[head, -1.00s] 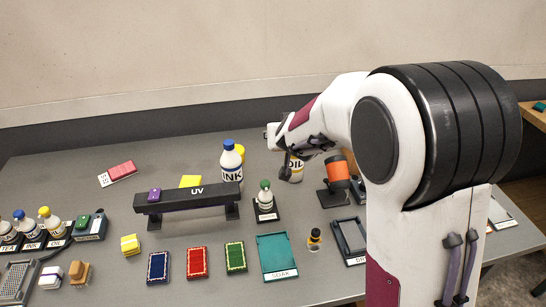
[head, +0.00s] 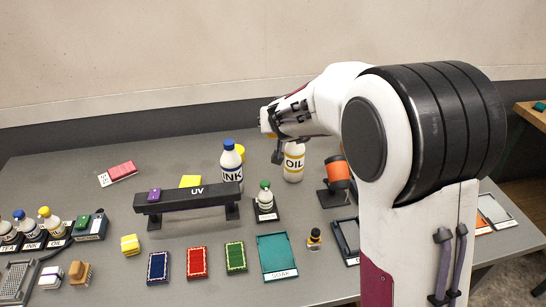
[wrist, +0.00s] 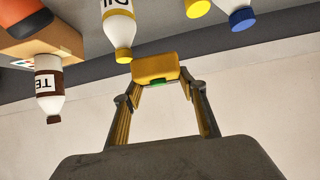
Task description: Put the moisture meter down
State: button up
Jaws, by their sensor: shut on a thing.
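The moisture meter (wrist: 155,67) is a small yellow block with a green patch on its near edge. In the wrist view my gripper (wrist: 157,82) is shut on it, with one finger at each side. In the head view my gripper (head: 277,150) is at the back of the table, left of the OIL bottle (head: 293,163). I cannot make out the meter there.
An INK bottle (head: 231,168) stands left of my gripper, and a UV bar (head: 188,197) stands farther left. An orange tool (head: 338,172) on a stand is at right. The wrist view, upside down, also shows a brown-banded bottle (wrist: 48,88). The back left tabletop has free room.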

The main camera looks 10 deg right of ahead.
jog(key=shift+w+a+r, duration=0.15)
jog(key=shift+w+r, duration=0.15)
jog(key=shift+w, duration=0.25)
jog(key=shift+w+a+r, duration=0.1)
jog(key=shift+w+r, duration=0.15)
jog(key=shift+w, duration=0.95)
jog(key=w+d+f+m+h, duration=0.2)
jog(key=w+f+m+h, duration=0.1)
jog(key=w+f, duration=0.8)
jog(key=shift+w+f+m+g, duration=0.15)
jog(key=shift+f+m+g, duration=0.2)
jog(key=shift+f, duration=0.45)
jog(key=shift+f, duration=0.15)
jog(key=shift+f, duration=3)
jog(key=shift+f, duration=1.85)
